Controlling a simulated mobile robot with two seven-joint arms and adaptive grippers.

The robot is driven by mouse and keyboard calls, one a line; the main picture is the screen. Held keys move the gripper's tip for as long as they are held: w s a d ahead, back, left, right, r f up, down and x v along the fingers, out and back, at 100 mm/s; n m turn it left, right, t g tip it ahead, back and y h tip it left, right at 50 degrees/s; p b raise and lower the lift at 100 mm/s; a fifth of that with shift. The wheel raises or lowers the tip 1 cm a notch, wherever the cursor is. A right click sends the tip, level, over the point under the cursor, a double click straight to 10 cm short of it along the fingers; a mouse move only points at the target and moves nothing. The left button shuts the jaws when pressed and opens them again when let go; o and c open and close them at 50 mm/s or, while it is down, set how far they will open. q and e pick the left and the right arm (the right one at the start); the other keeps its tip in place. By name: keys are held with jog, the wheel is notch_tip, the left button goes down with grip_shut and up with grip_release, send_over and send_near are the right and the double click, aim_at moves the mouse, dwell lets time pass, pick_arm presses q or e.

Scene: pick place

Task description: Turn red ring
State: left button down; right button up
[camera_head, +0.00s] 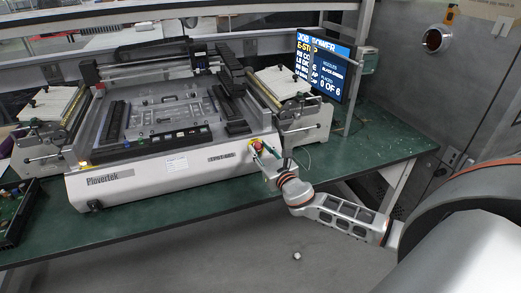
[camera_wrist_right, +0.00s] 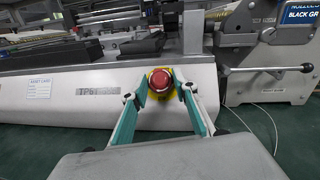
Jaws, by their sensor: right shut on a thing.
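A red emergency-stop knob, the red ring (camera_wrist_right: 161,82), sits on a yellow base on the white front panel of the machine (camera_head: 130,182). In the head view the red knob (camera_head: 257,144) shows small at the right front corner of the machine, partly covered by my right gripper (camera_head: 265,152). In the right wrist view my right gripper (camera_wrist_right: 161,86) has its two teal fingers on either side of the red knob, shut on it. My left gripper is not in view.
A monitor (camera_head: 323,62) stands behind the machine at the right. A tray with circuit boards (camera_head: 18,210) lies at the left front edge. Thin cables hang near my right wrist.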

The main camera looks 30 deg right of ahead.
jog(key=shift+a+m, duration=0.1)
jog(key=shift+m, duration=0.2)
jog(key=m+h, duration=0.1)
jog(key=m+h+p, duration=0.1)
jog(key=m, duration=0.1)
jog(key=m+h, duration=0.1)
jog(key=shift+a+r+m+g+h+p, duration=0.1)
jog(key=shift+a+m+g+h+p, duration=0.2)
jog(key=shift+g, duration=0.1)
jog(key=shift+w+m+g+h+p, duration=0.15)
jog(key=shift+m+g+h, duration=0.35)
jog(key=shift+m, duration=0.5)
jog(key=shift+s+m+g+h+p, duration=0.1)
jog(key=shift+m+g+h+p, duration=0.2)
jog(key=shift+m+h, duration=0.5)
jog(key=shift+w+m+g+h+p, duration=0.15)
jog(key=shift+m+g+h, duration=0.25)
jog(key=shift+m, duration=0.8)
jog(key=shift+r, duration=0.1)
jog(key=o, duration=1.1)
